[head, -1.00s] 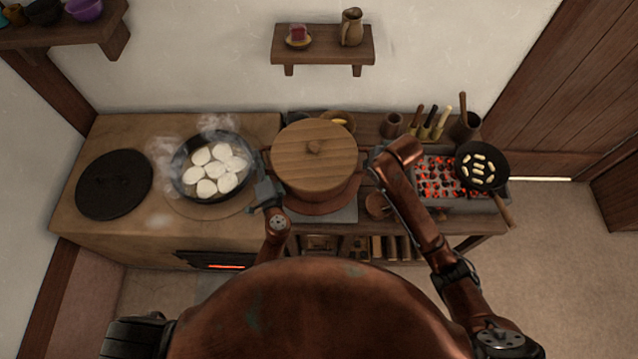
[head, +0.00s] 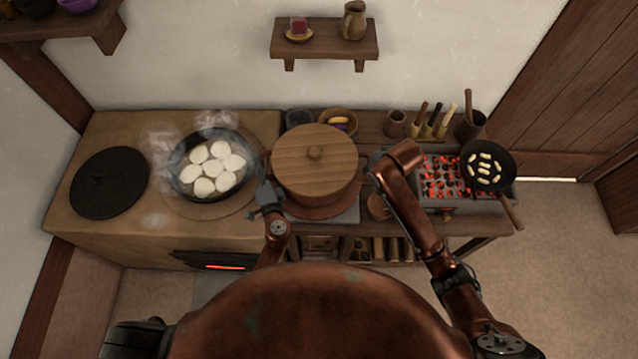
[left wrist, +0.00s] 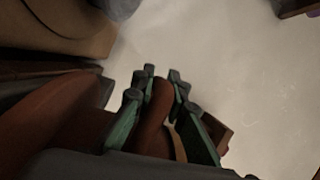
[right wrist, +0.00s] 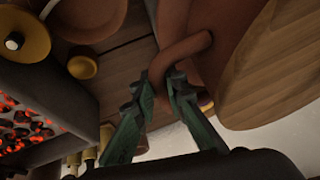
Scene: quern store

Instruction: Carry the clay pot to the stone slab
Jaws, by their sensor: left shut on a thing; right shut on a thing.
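The clay pot (head: 322,209) is reddish brown under a round wooden lid (head: 315,160), in the middle of the head view. The grey stone slab (head: 350,217) shows below its lower edge; the lid and pot hide most of the slab, and I cannot tell whether they touch. My left gripper (head: 266,172) is shut on the pot's left handle, which shows between the fingers in the left wrist view (left wrist: 158,104). My right gripper (head: 376,163) is shut on the right handle, a clay loop in the right wrist view (right wrist: 180,50). The pot looks level.
Left of the pot, a steaming pan of white rounds (head: 208,168) and a black lid (head: 110,183) sit on the clay stove. At right, a small pan (head: 488,165) lies over the glowing brazier (head: 440,175). Bowls and utensil cups (head: 396,121) stand behind.

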